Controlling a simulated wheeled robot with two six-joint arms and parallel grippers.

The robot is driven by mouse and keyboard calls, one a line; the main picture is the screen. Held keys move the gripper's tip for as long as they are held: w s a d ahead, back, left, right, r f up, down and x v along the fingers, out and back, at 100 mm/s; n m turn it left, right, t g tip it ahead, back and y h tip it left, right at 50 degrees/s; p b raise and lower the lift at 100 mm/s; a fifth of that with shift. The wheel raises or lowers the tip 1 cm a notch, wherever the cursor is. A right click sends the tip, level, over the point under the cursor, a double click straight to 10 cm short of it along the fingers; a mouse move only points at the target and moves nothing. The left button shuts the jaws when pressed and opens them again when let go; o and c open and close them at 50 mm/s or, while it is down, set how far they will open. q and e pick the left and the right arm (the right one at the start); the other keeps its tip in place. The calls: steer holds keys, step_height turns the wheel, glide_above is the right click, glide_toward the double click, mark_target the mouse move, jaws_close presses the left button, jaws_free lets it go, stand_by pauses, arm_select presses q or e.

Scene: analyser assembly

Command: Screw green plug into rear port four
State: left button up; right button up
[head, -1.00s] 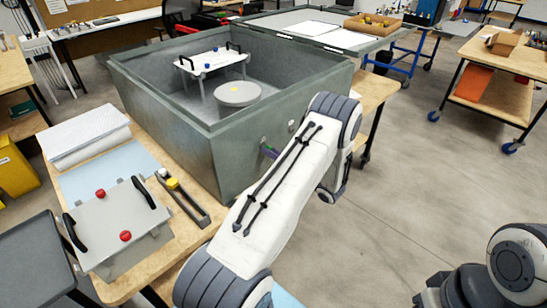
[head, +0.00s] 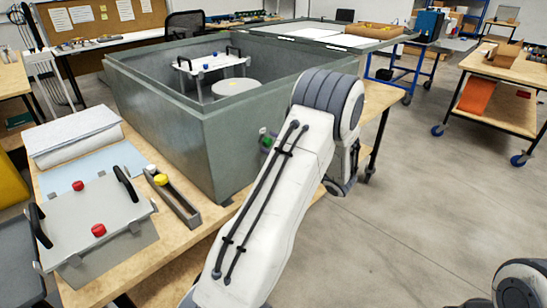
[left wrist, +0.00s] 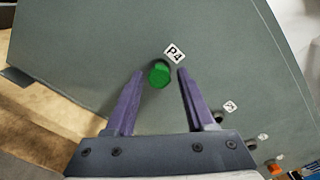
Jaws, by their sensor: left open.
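The green plug (left wrist: 159,76) sits against the grey-green wall of the analyser box (left wrist: 90,50), just below the P4 label (left wrist: 174,52). The port behind it is hidden, and I cannot tell how deep the plug sits. My left gripper (left wrist: 160,74) has its two purple fingers apart, one on each side of the plug, with gaps visible. In the head view, the plug (head: 265,139) shows as a small green spot on the box wall (head: 235,145), beside my left arm, which hides most of the gripper. My right gripper is out of view.
Other ports (left wrist: 218,117) with labels run along the same wall. A wooden table (head: 190,235) carries a grey lidded unit (head: 95,215) with red knobs and a narrow holder (head: 180,205) with a yellow piece. Open floor lies to the right.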

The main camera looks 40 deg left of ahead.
arm_select(q)
steer(key=shift+f+n+b, duration=0.3)
steer(key=shift+n+b, duration=0.6)
steer(key=shift+b, duration=0.2)
steer(key=shift+r+n+b, duration=0.25)
steer(key=shift+n+b, duration=0.05)
steer(key=shift+n, duration=0.1)
steer(key=shift+r, duration=0.1)
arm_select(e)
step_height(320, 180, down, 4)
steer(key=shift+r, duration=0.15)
arm_select(q)
jaws_close()
steer(key=shift+b, duration=0.5)
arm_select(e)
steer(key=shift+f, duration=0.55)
arm_select(q)
steer(key=shift+t, duration=0.4)
